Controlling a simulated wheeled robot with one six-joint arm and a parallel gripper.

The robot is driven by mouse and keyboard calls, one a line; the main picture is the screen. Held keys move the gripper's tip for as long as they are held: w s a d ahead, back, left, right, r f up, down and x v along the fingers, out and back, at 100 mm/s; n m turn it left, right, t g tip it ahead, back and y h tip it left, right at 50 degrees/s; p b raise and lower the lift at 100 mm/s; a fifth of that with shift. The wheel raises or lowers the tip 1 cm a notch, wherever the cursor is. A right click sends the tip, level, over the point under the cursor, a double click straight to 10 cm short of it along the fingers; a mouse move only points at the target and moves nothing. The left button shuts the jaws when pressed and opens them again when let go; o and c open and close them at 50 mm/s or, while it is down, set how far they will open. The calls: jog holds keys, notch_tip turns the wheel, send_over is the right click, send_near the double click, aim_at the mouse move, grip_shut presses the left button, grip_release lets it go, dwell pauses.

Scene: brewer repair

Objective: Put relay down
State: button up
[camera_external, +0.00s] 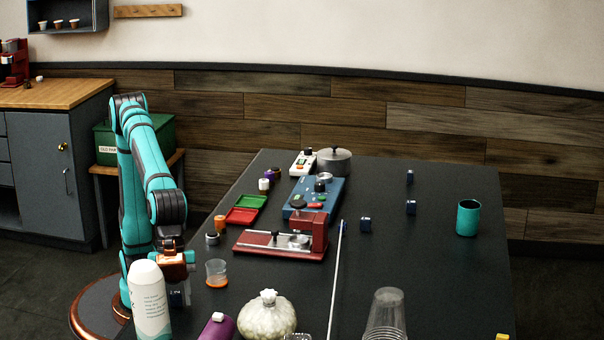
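My gripper (177,278) points down at the table's left edge, behind the white bottle. A small dark blue block with pale marks, which looks like the relay (177,298), shows at its fingertips. The gripper appears shut on it; the bottle hides part of the fingers and block, and I cannot tell whether the block touches the table.
The white bottle (150,302), a clear cup with an orange base (216,273) and a cream jar (267,315) crowd the gripper. A red brewer (282,245), blue unit (315,198) and red and green trays (243,215) lie beyond. The right side of the black table (450,270) is mostly clear.

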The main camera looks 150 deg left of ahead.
jog(key=shift+o, duration=0.2)
jog(key=shift+r, duration=0.1)
jog(key=v, duration=1.2)
jog(key=s+a+r+n+t, duration=0.1)
jog(key=s+a+r+t, duration=0.25)
jog(key=s, duration=0.55)
jog(key=s+a+r+n+t, duration=0.1)
jog(key=s+a+r+t, duration=0.25)
jog(key=s, duration=0.45)
jog(key=s+a+f+n+t+y, duration=0.1)
jog(key=s+a+t, duration=0.1)
jog(key=s, duration=0.8)
jog(key=s+a+f+n+t, duration=0.1)
jog(key=s+a+t, duration=0.2)
jog(key=s, duration=0.6)
jog(key=shift+s+t+y, duration=0.35)
jog(key=shift+t+y, duration=0.05)
jog(key=shift+t, duration=0.2)
jog(key=shift+w+a, duration=0.1)
jog(key=shift+a, duration=0.05)
jog(key=shift+c, duration=0.3)
